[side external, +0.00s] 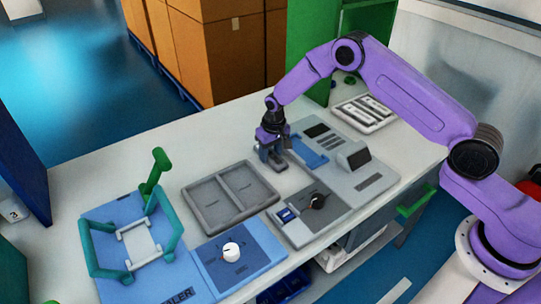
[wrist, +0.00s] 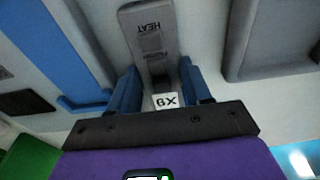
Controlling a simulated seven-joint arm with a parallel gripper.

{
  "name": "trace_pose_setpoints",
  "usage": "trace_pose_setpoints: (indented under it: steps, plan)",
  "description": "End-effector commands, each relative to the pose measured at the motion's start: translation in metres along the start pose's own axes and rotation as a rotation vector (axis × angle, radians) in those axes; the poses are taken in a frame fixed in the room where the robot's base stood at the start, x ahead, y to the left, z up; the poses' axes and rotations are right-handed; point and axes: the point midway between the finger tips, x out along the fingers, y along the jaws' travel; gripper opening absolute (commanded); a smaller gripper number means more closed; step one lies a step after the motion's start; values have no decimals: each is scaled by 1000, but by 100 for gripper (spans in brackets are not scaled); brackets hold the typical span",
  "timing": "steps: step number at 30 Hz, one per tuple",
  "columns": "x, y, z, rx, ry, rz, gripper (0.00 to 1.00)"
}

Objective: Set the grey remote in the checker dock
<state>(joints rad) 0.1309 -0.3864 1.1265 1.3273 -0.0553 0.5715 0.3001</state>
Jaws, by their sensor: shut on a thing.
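My gripper (side external: 272,158) is shut on a grey remote (wrist: 150,35), which sits between the two blue fingers in the wrist view. The remote has the word HEAT on its face and a white label near the fingers. The grey checker (side external: 340,178) stands just right of my gripper, with a blue dock (side external: 308,152) and a dark screen. A blue strip, apparently this dock, shows at the left of the wrist view (wrist: 62,45). The remote is beside the dock, not in it.
A grey two-compartment tray (side external: 190,195) lies empty to the left. A rack (side external: 384,123) with pale remotes stands behind the checker. A unit with a black knob (side external: 316,201), a blue panel with a white knob (side external: 231,249) and a green-framed sealer (side external: 170,232) stand in front.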

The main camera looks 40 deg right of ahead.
Motion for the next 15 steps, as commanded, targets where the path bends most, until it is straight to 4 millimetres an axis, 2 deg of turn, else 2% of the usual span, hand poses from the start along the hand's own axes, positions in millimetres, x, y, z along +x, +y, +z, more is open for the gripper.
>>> trace_pose_setpoints:
  steps: [8, 13, 15]
  plan:
    - [-11, 0, -2, 0, 3, 0, 10]
    - [-34, 0, -5, 1, 5, -1, 10]
    - [-42, 1, 2, 0, 2, 0, 10]
